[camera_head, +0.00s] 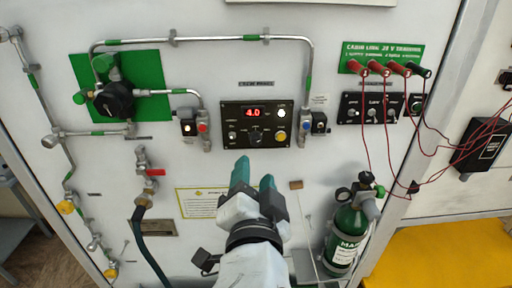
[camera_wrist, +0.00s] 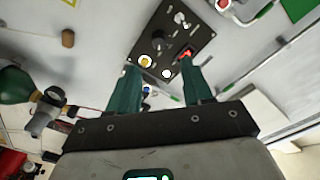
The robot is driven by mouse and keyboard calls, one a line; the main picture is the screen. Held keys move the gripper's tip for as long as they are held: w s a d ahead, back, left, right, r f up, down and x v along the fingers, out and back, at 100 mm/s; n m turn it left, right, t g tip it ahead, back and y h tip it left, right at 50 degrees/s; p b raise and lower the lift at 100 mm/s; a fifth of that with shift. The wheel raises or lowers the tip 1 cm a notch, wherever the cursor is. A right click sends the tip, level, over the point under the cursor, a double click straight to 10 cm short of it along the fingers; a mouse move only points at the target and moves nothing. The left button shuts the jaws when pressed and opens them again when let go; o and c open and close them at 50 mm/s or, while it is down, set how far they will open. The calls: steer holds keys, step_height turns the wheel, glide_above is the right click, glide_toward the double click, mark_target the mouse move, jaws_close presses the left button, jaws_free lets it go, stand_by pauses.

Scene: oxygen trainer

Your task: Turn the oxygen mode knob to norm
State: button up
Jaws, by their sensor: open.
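A black control panel (camera_head: 230,124) is fixed to the white wall, with a red lit display (camera_head: 253,112) reading 4.0. A dark round knob (camera_head: 256,134) sits below the display, apparently the mode knob; its pointer and labels are too small to read. The panel shows tilted in the wrist view (camera_wrist: 204,38), with the knob (camera_wrist: 158,40) beyond the fingertips. My gripper (camera_head: 254,174) is open and empty, its teal fingers pointing up at the wall just below the panel, apart from the knob. The fingers also show in the wrist view (camera_wrist: 163,78).
A yellow button (camera_head: 281,136) and a white button (camera_head: 281,113) sit right of the knob. Metal pipes (camera_head: 210,40) and valves flank the panel. A green bottle (camera_head: 346,238) stands at the lower right. Red cables (camera_head: 432,150) hang at the right.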

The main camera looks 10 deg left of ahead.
mark_target(256, 143)
steer(key=p+x, duration=0.2)
steer(key=x, duration=0.7)
steer(key=shift+w+a, duration=0.1)
steer(key=shift+w, duration=0.3)
steer(key=shift+c, duration=0.2)
jaws_close()
